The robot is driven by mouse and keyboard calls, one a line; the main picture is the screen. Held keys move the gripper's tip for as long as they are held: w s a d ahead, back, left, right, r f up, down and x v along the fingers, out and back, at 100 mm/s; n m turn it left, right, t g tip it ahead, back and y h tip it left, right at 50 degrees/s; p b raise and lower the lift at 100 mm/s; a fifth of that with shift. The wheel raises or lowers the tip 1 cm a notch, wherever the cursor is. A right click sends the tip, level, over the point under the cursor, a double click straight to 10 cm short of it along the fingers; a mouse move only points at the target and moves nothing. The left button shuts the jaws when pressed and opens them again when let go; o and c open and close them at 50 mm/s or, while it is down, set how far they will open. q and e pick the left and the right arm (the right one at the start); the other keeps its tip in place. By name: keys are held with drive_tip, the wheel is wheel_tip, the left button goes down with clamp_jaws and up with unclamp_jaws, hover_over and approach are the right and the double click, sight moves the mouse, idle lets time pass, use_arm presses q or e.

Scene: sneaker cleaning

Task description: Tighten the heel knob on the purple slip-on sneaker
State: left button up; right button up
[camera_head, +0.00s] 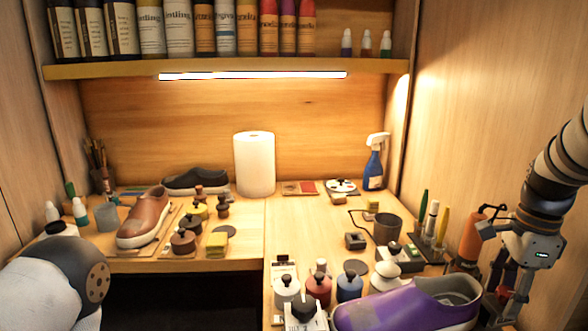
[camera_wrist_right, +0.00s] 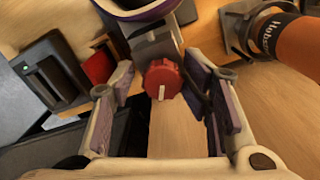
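The purple slip-on sneaker (camera_head: 395,312) lies at the front right of the bench, its heel end toward my right arm. In the right wrist view, part of the purple sneaker (camera_wrist_right: 150,10) shows at the top edge. Below it the red heel knob (camera_wrist_right: 163,80), with a white mark on its face, sits on a grey mount. My right gripper (camera_wrist_right: 160,95) is open, with one finger on each side of the knob and visible gaps between. In the head view my right gripper (camera_head: 503,300) is beside the heel and partly cut off. My left gripper is out of view.
An orange bottle (camera_head: 471,237) stands close to my right gripper; it also shows in the right wrist view (camera_wrist_right: 278,35). Several small bottles (camera_head: 318,287) and a dark cup (camera_head: 387,228) crowd the bench behind the sneaker. A brown shoe (camera_head: 144,218) stands at left.

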drive_tip(key=shift+s+f, duration=0.1)
drive_tip(key=shift+f, duration=0.15)
drive_tip(key=shift+d+r, duration=0.1)
drive_tip(key=shift+r, duration=2.65)
